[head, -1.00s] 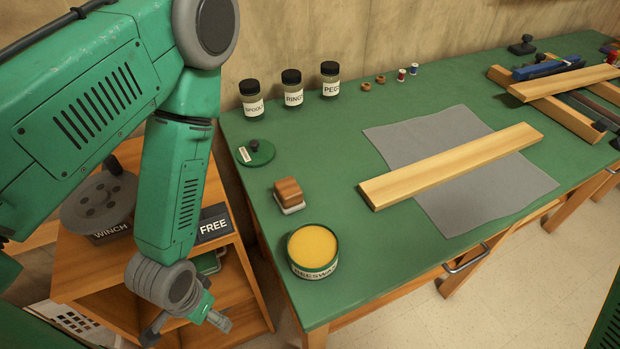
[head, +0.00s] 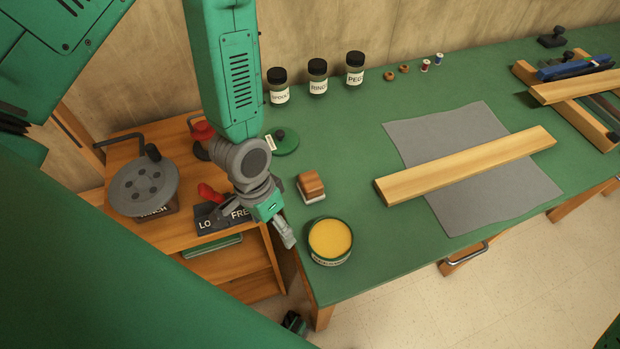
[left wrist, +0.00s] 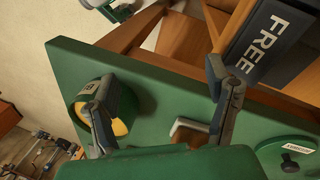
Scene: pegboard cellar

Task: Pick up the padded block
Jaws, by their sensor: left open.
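The padded block (head: 311,187) is a small brown wooden block on a pale pad, near the left end of the green bench top. In the left wrist view a pale and brown piece, which looks like the block (left wrist: 186,126), shows partly behind a finger and my palm. My left gripper (head: 250,232) is open and empty, left of the block at the bench's left edge and apart from it. Its spread fingers show in the left wrist view (left wrist: 158,78).
A beeswax tin (head: 330,240) stands just in front of the block. A green lid (head: 284,143) and labelled jars (head: 318,78) are behind it. A wooden plank (head: 465,166) lies on a grey cloth (head: 420,130) to the right. A winch (head: 143,186) stands on the lower shelf unit left.

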